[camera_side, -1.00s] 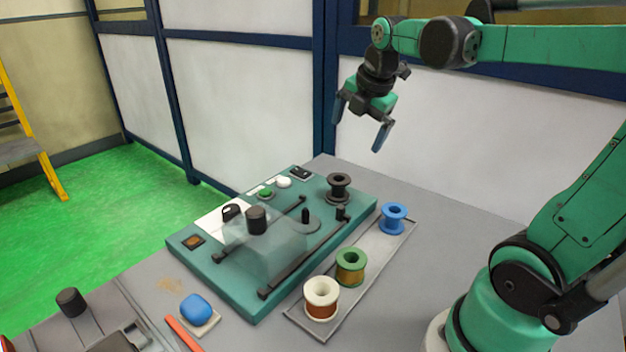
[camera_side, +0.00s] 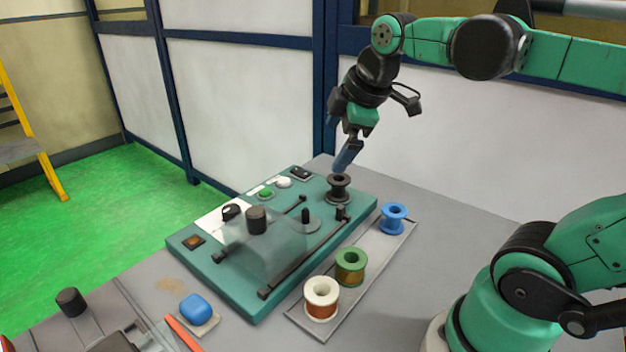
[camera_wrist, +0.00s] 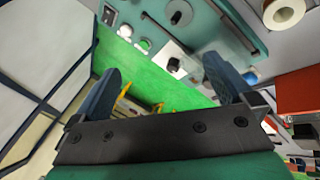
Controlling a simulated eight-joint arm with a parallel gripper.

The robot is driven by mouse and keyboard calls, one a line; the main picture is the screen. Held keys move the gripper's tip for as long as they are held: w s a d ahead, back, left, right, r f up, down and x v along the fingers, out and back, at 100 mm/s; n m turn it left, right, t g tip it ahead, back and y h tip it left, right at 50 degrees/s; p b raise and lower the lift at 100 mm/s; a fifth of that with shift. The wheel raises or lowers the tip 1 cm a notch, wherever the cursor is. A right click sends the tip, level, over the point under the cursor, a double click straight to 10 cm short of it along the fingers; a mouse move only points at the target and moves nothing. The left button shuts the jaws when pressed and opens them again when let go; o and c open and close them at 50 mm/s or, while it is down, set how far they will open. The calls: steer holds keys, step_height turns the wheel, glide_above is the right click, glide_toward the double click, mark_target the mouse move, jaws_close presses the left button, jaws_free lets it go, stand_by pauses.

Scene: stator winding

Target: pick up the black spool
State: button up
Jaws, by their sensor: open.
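The black spool (camera_side: 338,190) stands upright at the far right end of the teal machine (camera_side: 215,275) in the side view. My gripper (camera_side: 344,162) is just above it, with the blue fingertips close over its top flange and tilted downward. In the side view the two fingers overlap, so the gap is hidden there. In the wrist view my gripper (camera_wrist: 165,75) shows its two fingers wide apart with nothing between them. I cannot make out the black spool in the wrist view.
A grey tray to the right of the machine holds a blue spool (camera_side: 393,218), a green spool (camera_side: 351,266) and a white spool (camera_side: 321,297). A black post (camera_side: 305,218) and a clear cover (camera_side: 265,250) stand on the machine.

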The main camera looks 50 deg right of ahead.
steer(key=s+a+f+m+t+y, duration=0.1)
steer(key=a+f+m, duration=0.5)
steer(key=m, duration=0.3)
steer(key=shift+s+a+f+t+y, duration=0.25)
steer(key=shift+s+f+t+y, duration=0.05)
steer(key=shift+f, duration=0.3)
